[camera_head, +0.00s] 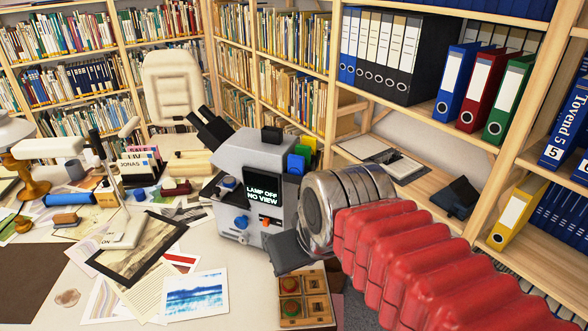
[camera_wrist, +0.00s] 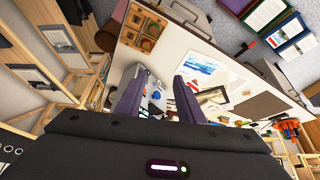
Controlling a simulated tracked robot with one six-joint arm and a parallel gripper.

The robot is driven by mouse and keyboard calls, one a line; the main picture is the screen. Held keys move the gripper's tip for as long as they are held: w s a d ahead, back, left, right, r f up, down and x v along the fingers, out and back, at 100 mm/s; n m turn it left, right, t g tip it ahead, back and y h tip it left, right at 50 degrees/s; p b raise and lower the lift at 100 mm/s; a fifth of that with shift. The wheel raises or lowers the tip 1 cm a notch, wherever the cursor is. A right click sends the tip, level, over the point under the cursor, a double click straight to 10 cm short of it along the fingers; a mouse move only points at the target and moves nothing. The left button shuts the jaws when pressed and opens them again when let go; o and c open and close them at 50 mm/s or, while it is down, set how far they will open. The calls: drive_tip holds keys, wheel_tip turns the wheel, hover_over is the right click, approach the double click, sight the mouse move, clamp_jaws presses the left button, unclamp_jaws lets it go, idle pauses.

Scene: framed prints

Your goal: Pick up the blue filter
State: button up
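A blue filter (camera_head: 296,163) stands upright at the back right top of the grey microscope-like machine (camera_head: 225,160), beside a green one (camera_head: 304,152) and a yellow one (camera_head: 309,142). My gripper (camera_head: 283,252) is in front of the machine's lower right side, lower than the filters and apart from them. In the wrist view, the two fingers of my gripper (camera_wrist: 160,76) are spread with nothing held between them. Part of the machine (camera_wrist: 154,92) shows beyond the gap. I cannot make out the blue filter in the wrist view.
The machine's screen (camera_head: 263,194) reads "LAMP OFF NO VIEW". A wooden box with red and green round parts (camera_head: 304,297) lies at the table's front edge. Prints and papers (camera_head: 150,250) cover the table to the left. A bookshelf with binders (camera_head: 390,55) stands behind on the right.

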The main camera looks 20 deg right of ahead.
drive_tip(key=w+d+r+n+g+y, duration=0.15)
drive_tip(key=w+d+r+n, duration=0.35)
drive_tip(key=w+r, duration=0.75)
drive_tip(key=w+d+r+n+y, duration=0.2)
drive_tip(key=w+d+r+n, duration=0.1)
drive_tip(key=w+d, duration=0.8)
drive_tip(key=shift+r+n+g, duration=0.35)
drive_tip(key=shift+r+n, duration=0.05)
drive_tip(key=shift+r, duration=0.45)
hover_over(297, 156)
drive_tip(key=s+d, duration=0.2)
wheel_tip(297, 156, down, 8)
drive_tip(key=shift+w, duration=0.2)
drive_tip(key=shift+x, duration=2.65)
drive_tip(key=shift+s, duration=0.15)
drive_tip(key=shift+c, duration=0.2)
